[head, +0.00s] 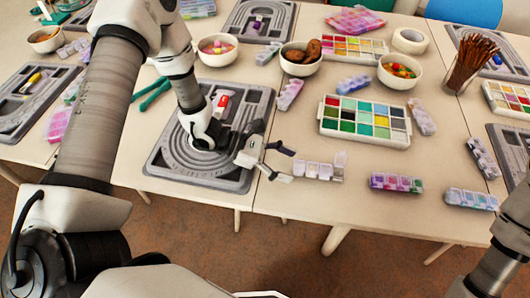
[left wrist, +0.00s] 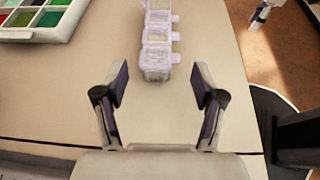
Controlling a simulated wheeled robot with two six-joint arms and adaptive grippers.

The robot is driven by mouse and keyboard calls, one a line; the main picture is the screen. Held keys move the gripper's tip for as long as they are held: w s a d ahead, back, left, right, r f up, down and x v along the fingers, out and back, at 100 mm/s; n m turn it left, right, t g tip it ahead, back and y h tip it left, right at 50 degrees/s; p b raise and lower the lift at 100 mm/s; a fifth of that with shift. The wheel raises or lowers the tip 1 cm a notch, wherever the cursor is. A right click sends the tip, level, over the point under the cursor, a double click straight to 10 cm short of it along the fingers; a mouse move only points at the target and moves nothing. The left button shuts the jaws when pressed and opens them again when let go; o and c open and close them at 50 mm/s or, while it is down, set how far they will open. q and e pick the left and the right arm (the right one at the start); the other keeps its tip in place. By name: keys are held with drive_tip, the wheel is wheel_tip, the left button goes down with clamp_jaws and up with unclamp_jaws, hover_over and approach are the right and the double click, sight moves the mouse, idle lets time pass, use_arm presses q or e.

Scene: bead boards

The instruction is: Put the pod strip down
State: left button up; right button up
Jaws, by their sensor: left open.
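A pale, see-through pod strip (head: 318,171) with a row of small compartments lies flat on the table, right of the grey board in the head view. My left gripper (head: 289,165) is open just left of its end. In the left wrist view the strip (left wrist: 157,38) runs away from me, its near end just ahead of and centred between the spread fingers (left wrist: 160,88). The fingers look clear of it. Part of what looks like my right gripper (left wrist: 262,14) shows small at the top right; its jaws are unclear.
A grey bead board (head: 165,181) lies under my left arm. A bead tray (head: 365,142) stands behind the strip. A purple-pink strip (head: 397,182) and a lilac strip (head: 471,199) lie to the right. The table's front edge is close, with bare table around the pale strip.

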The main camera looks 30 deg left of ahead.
use_arm(q)
drive_tip(key=p+v, duration=0.1)
drive_tip(key=v, duration=0.8)
drive_tip(key=shift+r+p, duration=0.1)
drive_tip(key=shift+p, duration=0.3)
drive_tip(key=shift+s+a, duration=0.15)
drive_tip(key=shift+a, duration=0.25)
